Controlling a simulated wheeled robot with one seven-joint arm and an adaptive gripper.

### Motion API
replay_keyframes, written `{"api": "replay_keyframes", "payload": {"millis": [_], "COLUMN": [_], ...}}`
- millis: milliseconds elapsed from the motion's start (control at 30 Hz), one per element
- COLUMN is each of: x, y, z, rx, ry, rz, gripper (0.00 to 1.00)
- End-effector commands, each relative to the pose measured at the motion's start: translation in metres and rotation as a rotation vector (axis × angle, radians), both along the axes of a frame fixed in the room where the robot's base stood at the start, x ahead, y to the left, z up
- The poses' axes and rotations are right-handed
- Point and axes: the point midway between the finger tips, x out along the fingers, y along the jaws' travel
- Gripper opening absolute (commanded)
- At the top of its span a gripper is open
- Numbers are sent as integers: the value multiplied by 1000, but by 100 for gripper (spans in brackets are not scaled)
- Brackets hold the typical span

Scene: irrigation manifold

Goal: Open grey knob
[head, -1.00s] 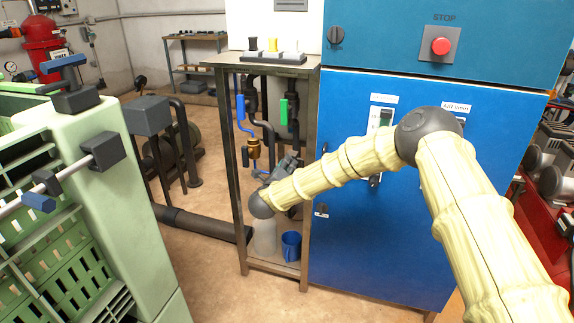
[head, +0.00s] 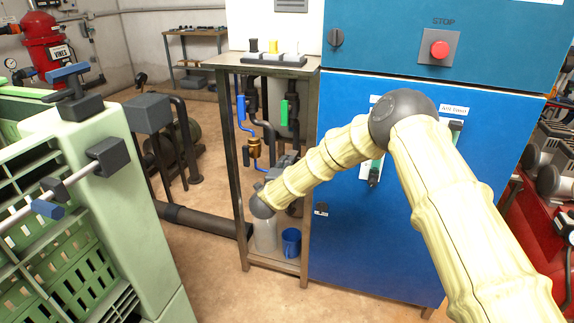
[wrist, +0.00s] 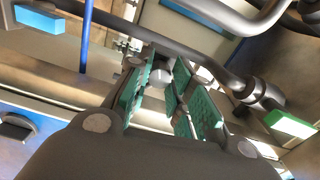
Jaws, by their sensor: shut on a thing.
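My gripper (wrist: 165,84) shows in the wrist view with its teal-padded fingers around a small round grey knob (wrist: 160,75) among the dark pipes. The gripper is shut on this knob. The pads hide part of the knob's sides. In the head view my pale sleeved arm reaches into the metal stand (head: 311,150), left of the blue cabinet. There the arm hides the knob and most of the gripper.
A blue handle (head: 241,107) and a green handle (head: 284,112) hang on the pipes. They also show in the wrist view, blue (wrist: 38,18) and green (wrist: 289,124). A blue cup (head: 291,243) stands below. The blue cabinet (head: 360,240) stands close right.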

Motion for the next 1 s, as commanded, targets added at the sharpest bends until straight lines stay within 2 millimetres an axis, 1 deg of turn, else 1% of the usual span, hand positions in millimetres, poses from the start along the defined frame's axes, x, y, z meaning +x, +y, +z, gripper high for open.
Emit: {"api": "replay_keyframes", "payload": {"millis": [200, 600, 633, 733, 1000], "x": [-1, -1, -1, -1, -1], "y": [0, 0, 0, 0, 0], "z": [-2, -3, -3, -2, -1], "rx": [-35, -39, -39, -39, -38], "ry": [15, 17, 17, 16, 13], "rz": [0, 0, 0, 0, 0], "gripper": [0, 0, 26, 44, 44]}}
